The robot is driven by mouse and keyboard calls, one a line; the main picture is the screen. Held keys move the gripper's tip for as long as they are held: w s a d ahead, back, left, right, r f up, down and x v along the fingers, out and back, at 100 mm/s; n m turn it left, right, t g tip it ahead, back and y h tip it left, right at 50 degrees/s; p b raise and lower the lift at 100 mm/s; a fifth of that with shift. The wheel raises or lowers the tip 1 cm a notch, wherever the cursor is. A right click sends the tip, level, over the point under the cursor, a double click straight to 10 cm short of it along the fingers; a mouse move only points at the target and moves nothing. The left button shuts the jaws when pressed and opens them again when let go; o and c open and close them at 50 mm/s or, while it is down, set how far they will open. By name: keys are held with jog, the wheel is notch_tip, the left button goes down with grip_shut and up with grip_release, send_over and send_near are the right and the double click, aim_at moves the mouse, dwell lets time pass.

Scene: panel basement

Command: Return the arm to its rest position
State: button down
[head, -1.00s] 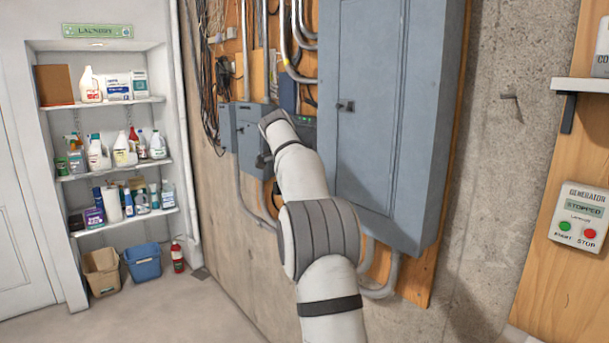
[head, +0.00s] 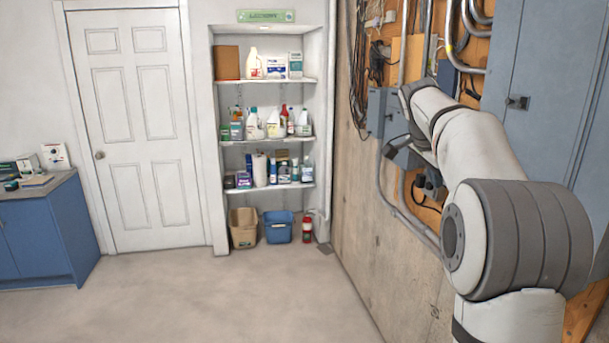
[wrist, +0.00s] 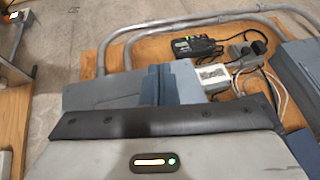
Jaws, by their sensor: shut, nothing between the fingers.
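My arm (head: 475,150) reaches from the lower right of the head view up toward the wall with the grey electrical boxes, with its large grey-banded joint (head: 525,240) near the camera. The arm's far end is at the small grey boxes; its fingers cannot be made out there. In the wrist view, my gripper (wrist: 158,72) shows as blue-grey fingers close together above its dark-edged housing, with nothing visible between them. A lit indicator (wrist: 153,162) shows on the housing. Whether anything touches the wall is unclear.
A large grey panel cabinet (head: 545,90) stands close beside the arm on the right. Pipes and cables run along the wall. Laundry shelves (head: 265,140), a white door (head: 140,130) and a blue cabinet (head: 45,230) are farther left. The floor (head: 200,300) ahead is clear.

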jog(key=s+a+f+n+y, duration=0.1)
jog(key=s+a+f+n, duration=0.4)
jog(key=s, duration=0.6)
jog(key=s+a+f+n+y, duration=0.2)
jog(key=s+a+f+n, duration=0.3)
jog(key=s+f, duration=0.3)
jog(key=s+a+f+n+y, duration=0.1)
jog(key=s+a+f+n, duration=0.4)
jog(key=s, duration=1)
notch_tip(320, 180, down, 2)
jog(key=shift+a+f+n+y, duration=0.25)
jog(key=shift+a+n+y, duration=0.05)
jog(key=shift+a+y, duration=0.15)
